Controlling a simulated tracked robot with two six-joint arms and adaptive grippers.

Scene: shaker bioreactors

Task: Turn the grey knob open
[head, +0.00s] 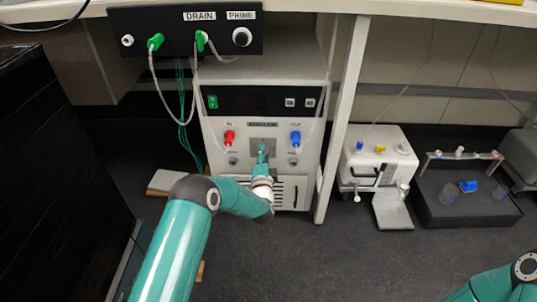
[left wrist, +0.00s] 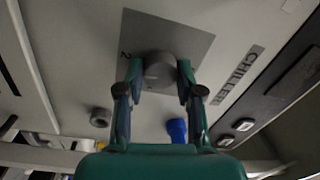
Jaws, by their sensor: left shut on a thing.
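The grey knob (left wrist: 160,71) is round and sits on a grey square plate (left wrist: 190,44) on the chiller's front panel. In the left wrist view my left gripper (left wrist: 160,88) has one finger on each side of the knob and is shut on it. In the head view the left gripper (head: 263,160) reaches the grey plate in the middle of the white chiller (head: 218,185) and hides the knob. The knob's pointer mark cannot be made out. My right gripper is not in view; only part of the right arm shows at the lower right.
A red fitting (head: 229,137) and a blue fitting (head: 296,138) flank the plate. A black DRAIN/PRIME panel (head: 180,42) with hoses hangs above. A white table leg (head: 343,115) stands right of the chiller. White equipment (head: 380,160) and a dark tray (head: 455,212) lie further right.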

